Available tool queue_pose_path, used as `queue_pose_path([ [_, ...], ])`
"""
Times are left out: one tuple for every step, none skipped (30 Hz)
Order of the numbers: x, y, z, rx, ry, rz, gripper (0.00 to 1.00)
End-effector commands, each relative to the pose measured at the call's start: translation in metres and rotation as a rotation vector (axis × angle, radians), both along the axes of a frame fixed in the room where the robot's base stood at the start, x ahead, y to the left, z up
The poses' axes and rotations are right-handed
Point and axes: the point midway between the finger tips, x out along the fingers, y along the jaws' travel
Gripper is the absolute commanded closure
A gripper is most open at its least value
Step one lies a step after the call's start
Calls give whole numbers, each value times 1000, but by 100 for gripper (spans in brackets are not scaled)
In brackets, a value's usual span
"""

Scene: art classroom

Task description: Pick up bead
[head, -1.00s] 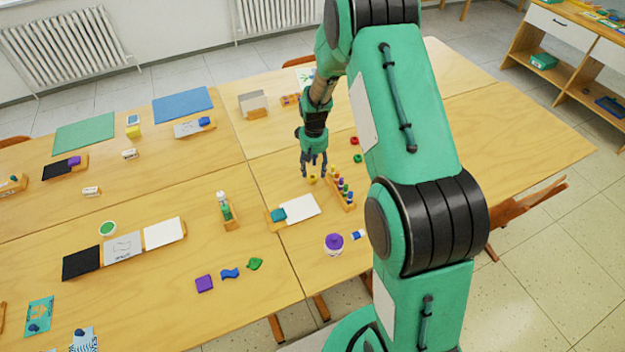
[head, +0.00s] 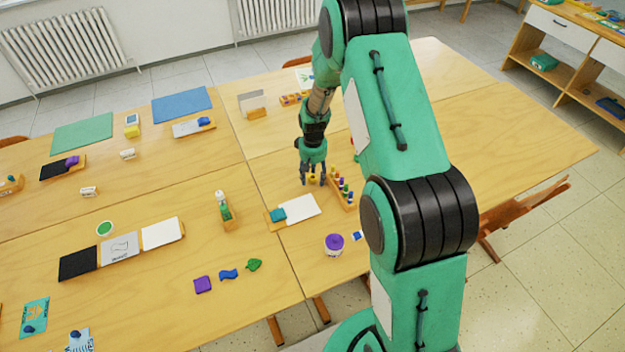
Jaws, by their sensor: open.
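A small yellow bead (head: 312,180) lies on the wooden table, left of a wooden rack of coloured pegs (head: 342,187). My gripper (head: 313,182) is open and points down. Its fingers appear on both sides of the yellow bead, with the tips low near the tabletop. I cannot tell whether they touch the bead. A red bead (head: 352,142) shows partly behind my arm.
A white sheet with a teal block (head: 278,214) lies just in front of the gripper. A purple-lidded jar (head: 334,243) stands nearer the table edge. The table (head: 268,172) is clear left of the gripper.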

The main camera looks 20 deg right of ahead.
Motion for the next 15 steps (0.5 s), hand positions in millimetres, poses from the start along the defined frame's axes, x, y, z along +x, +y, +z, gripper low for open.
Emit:
queue_pose_path([
  [0,0,0,0,0,0,50],
  [0,0,0,0,0,0,50],
  [0,0,0,0,0,0,50],
  [0,0,0,0,0,0,50],
  [0,0,0,0,0,0,50],
  [0,0,0,0,0,0,50],
  [0,0,0,0,0,0,50],
  [0,0,0,0,0,0,50],
  [0,0,0,0,0,0,50],
  [0,0,0,0,0,0,50],
  [0,0,0,0,0,0,56],
  [0,0,0,0,0,0,64],
  [0,0,0,0,0,0,70],
  [0,0,0,0,0,0,76],
  [0,0,0,0,0,0,79],
])
